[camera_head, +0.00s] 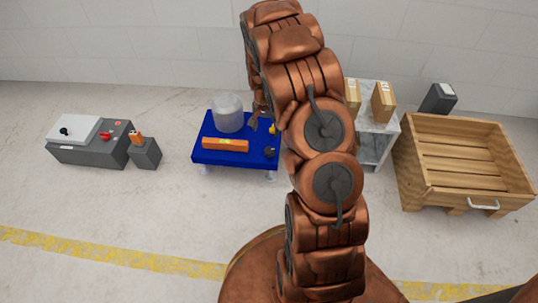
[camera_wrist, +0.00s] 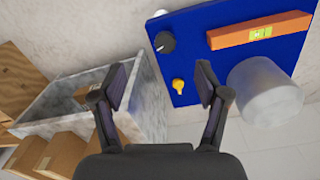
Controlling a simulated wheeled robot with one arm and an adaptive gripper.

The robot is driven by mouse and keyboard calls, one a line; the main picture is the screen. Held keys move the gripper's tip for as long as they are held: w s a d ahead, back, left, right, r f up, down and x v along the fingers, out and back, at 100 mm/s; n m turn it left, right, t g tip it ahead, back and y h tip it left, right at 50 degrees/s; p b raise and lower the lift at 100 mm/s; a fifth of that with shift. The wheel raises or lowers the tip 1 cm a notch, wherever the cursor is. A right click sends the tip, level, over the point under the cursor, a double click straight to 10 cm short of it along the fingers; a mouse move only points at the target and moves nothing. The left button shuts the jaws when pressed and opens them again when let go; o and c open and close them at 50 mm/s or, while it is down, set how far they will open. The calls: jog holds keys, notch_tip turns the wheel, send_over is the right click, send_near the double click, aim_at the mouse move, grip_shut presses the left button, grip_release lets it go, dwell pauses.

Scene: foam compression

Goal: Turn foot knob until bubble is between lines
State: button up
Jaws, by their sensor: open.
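A blue platform (camera_head: 205,153) carries an orange spirit level (camera_head: 212,143) with a yellow-green vial (camera_head: 227,142). The vial also shows in the wrist view (camera_wrist: 261,33), but the bubble is too small to place against the lines. A black knob (camera_wrist: 164,42) and a smaller yellow knob (camera_wrist: 178,85) sit along one edge of the platform. My gripper (camera_wrist: 161,82) is open and empty. In the wrist view the yellow knob appears between its fingers, nearer the right one, and I see no contact. In the head view my arm partly hides the gripper.
A translucent grey cylinder (camera_head: 228,114) stands on the platform behind the level. A marble-like shelf (camera_head: 372,148) with cardboard boxes (camera_head: 383,102) is close to the right. A wooden crate (camera_head: 424,188) stands farther right, and a grey control box (camera_head: 92,146) on the left.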

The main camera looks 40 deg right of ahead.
jog(key=m+b, duration=0.1)
jog(key=b, duration=0.1)
send_over(269, 150)
notch_tip(269, 150, down, 9)
jog(key=shift+d+f, duration=0.1)
jog(key=shift+f, duration=0.1)
jog(key=shift+f+b, duration=1.5)
jog(key=shift+f, duration=2.4)
jog(key=c, duration=1.2)
